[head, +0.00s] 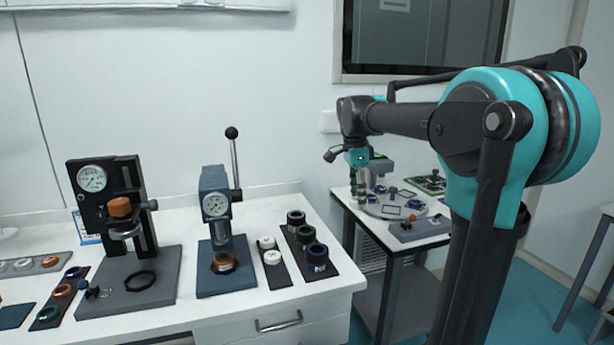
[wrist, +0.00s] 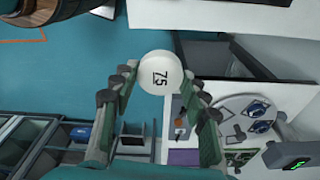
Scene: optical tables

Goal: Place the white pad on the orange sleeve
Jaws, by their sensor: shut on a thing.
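My gripper (wrist: 160,76) is shut on a round white pad (wrist: 161,66) marked 75, held between the fingertips in the wrist view. In the head view my gripper (head: 357,186) hangs at the right, in front of the side table; the pad cannot be made out there. A blue lever press (head: 213,220) stands on the left bench with an orange-brown sleeve (head: 224,261) on its base. Another orange ring (head: 63,291) lies on a dark tray at the far left. I cannot tell which is the task's sleeve. My gripper is well apart from both.
Two white pads (head: 267,243) sit on a narrow dark mat beside the blue press. Dark rings (head: 306,236) stand on a mat to their right. A black gauge press (head: 112,205) stands left. The side table (head: 398,240) carries a round plate and parts. A gap separates the tables.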

